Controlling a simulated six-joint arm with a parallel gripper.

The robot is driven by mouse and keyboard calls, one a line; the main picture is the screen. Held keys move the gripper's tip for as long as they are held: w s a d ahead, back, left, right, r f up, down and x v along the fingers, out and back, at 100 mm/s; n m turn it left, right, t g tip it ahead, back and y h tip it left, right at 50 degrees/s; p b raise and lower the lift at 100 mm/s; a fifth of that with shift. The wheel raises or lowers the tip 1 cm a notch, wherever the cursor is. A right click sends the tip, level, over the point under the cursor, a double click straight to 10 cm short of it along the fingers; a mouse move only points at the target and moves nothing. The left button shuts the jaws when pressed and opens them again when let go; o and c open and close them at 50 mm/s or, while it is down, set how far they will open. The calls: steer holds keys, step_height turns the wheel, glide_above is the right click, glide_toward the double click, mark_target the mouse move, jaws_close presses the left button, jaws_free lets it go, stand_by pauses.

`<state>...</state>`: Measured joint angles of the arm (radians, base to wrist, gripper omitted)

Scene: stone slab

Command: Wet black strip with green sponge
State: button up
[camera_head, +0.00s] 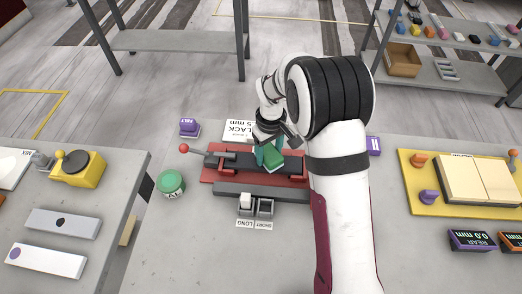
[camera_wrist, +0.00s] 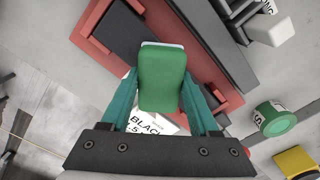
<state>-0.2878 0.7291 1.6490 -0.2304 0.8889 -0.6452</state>
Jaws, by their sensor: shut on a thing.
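My gripper (camera_head: 268,153) is shut on the green sponge (camera_head: 273,161) and holds it over the middle of a red-based fixture (camera_head: 207,175). In the wrist view the sponge (camera_wrist: 162,82) sits between two teal fingers, its flat green face toward the camera and a pale edge at the far end. A black strip (camera_head: 236,160) lies along the red base, and a dark part also shows in the wrist view (camera_wrist: 117,28). The sponge covers its middle. I cannot tell whether sponge and strip touch.
A red-knobbed lever (camera_head: 184,148) sticks out at the fixture's left. A yellow tray (camera_head: 412,190) is at right.

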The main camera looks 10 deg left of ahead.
mark_target(251, 160)
steer(key=shift+d, duration=1.05)
steer(key=shift+a+f, duration=0.15)
steer(key=shift+a, duration=1.65)
steer(key=shift+a+f, duration=0.15)
steer(key=shift+a, duration=1.65)
steer(key=shift+d+f, duration=0.2)
steer(key=shift+d, duration=3.45)
steer(key=shift+a+f, duration=0.1)
steer(key=shift+a, duration=3.5)
steer(key=shift+d+r, duration=0.2)
steer(key=shift+d, duration=3.4)
steer(key=shift+r, duration=3.05)
steer(key=shift+r, duration=0.1)
steer(key=shift+r, duration=1.4)
